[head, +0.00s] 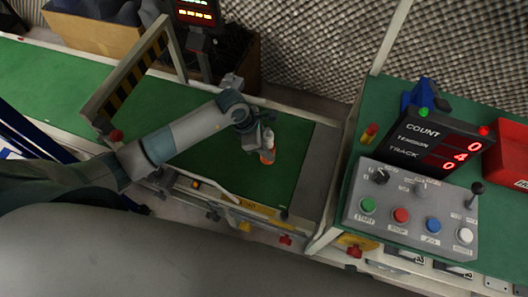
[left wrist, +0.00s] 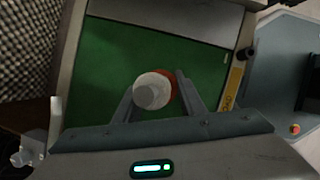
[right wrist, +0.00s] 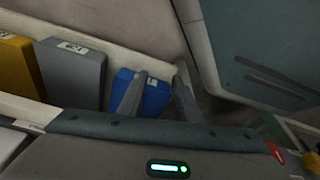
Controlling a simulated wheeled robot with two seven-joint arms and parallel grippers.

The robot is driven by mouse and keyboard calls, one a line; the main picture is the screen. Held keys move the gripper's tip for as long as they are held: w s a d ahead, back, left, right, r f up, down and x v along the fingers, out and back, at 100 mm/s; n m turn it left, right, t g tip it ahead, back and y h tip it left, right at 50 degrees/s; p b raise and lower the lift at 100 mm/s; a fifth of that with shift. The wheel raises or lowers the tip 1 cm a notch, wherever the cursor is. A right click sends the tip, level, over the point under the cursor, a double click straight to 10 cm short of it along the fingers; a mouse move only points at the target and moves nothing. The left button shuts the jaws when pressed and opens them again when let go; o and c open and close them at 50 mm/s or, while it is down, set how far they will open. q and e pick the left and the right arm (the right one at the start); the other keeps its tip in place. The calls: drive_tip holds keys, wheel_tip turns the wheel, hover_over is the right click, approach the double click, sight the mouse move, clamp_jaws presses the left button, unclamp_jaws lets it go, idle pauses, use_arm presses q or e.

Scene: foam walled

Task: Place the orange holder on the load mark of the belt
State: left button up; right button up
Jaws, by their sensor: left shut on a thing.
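The orange holder (head: 267,157) is over the right part of the green belt (head: 220,160), with a pale upper part. My left gripper (head: 262,140) is shut on it from above. In the left wrist view the holder's round white top (left wrist: 152,90) shows between the fingers, with an orange-red edge (left wrist: 170,82) behind it. I cannot tell whether its base touches the belt. No load mark can be made out on the belt. My right gripper (right wrist: 155,95) shows only in the right wrist view; its fingers are apart, with a blue box (right wrist: 155,97) beyond them.
A striped gate frame (head: 130,80) spans the belt on the left. A grey plate (head: 320,165) lies at the belt's right end. Right of it stand a button panel (head: 415,205), a counter display (head: 435,145) and a red bin (head: 510,150).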

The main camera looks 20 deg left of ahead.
use_arm(q)
drive_tip(key=shift+s+a+f, duration=0.15)
drive_tip(key=shift+a+f, duration=0.2)
drive_tip(key=shift+a, duration=0.3)
use_arm(e)
drive_tip(key=shift+s+f, duration=0.1)
drive_tip(key=shift+f, duration=0.1)
use_arm(q)
drive_tip(key=shift+f, duration=1.95)
drive_tip(key=shift+f, duration=0.2)
use_arm(e)
drive_tip(key=shift+w+f, duration=0.1)
drive_tip(key=shift+w, duration=0.15)
